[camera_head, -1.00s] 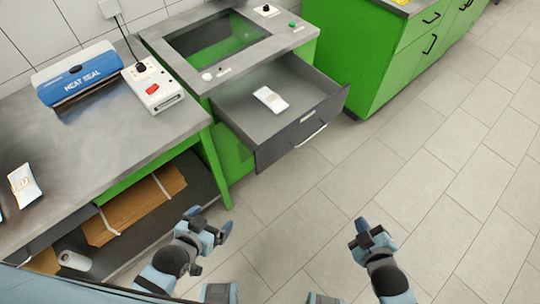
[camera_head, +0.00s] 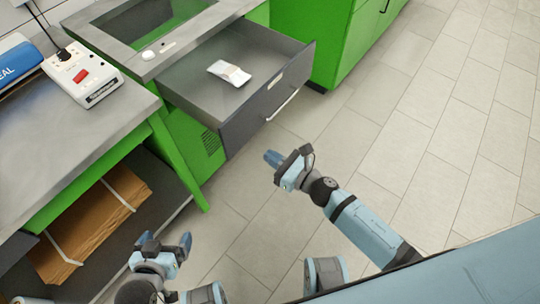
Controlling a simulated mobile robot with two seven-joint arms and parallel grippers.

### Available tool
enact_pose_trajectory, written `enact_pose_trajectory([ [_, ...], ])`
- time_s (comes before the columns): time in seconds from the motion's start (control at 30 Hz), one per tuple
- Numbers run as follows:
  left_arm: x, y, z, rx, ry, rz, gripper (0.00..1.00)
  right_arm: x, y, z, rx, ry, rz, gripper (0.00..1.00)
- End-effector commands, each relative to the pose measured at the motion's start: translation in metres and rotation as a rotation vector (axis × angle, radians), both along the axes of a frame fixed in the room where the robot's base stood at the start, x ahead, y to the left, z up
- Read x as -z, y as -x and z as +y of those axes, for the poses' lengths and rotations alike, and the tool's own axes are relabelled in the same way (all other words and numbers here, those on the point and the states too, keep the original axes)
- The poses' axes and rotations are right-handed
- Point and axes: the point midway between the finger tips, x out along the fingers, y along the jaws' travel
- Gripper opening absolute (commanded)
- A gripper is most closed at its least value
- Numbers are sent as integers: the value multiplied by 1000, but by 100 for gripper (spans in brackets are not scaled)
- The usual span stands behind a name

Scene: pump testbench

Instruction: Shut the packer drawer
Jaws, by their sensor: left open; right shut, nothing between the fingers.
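The packer drawer (camera_head: 262,112) is pulled out of the green packer (camera_head: 190,139). Its dark grey front has a pale bar handle (camera_head: 283,105). A small white packet (camera_head: 229,72) lies on the drawer's floor. My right gripper (camera_head: 273,158) is shut and empty, in front of and below the drawer front, apart from it in the picture. My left gripper (camera_head: 165,240) is open and empty, low in the view, near the workbench's lower shelf and away from the drawer.
A workbench (camera_head: 80,140) on the left carries a blue heat sealer (camera_head: 15,62) and a white control box (camera_head: 83,77) with a red switch. Folded cardboard (camera_head: 88,222) lies on its lower shelf. A green cabinet (camera_head: 322,35) stands behind. The tiled floor (camera_head: 440,120) at right is clear.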

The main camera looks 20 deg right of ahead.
Motion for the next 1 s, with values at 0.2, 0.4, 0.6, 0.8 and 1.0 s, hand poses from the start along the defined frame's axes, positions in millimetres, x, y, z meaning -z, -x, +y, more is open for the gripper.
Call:
enact_pose_trajectory([
  [0.2,-1,1,0,-1,1,5,95,-2,-40,30,1,-3,0,0],
  [0.4,-1,1,1,-3,1,10,95,-1,-68,52,2,-2,0,0],
  [0.6,2,1,1,-4,0,15,95,0,-82,63,2,-3,4,0],
  [0.8,2,1,1,-4,0,15,95,0,-85,66,2,-3,2,0],
  [1.0,1,1,1,-4,1,13,95,0,-84,65,2,-3,2,0],
])
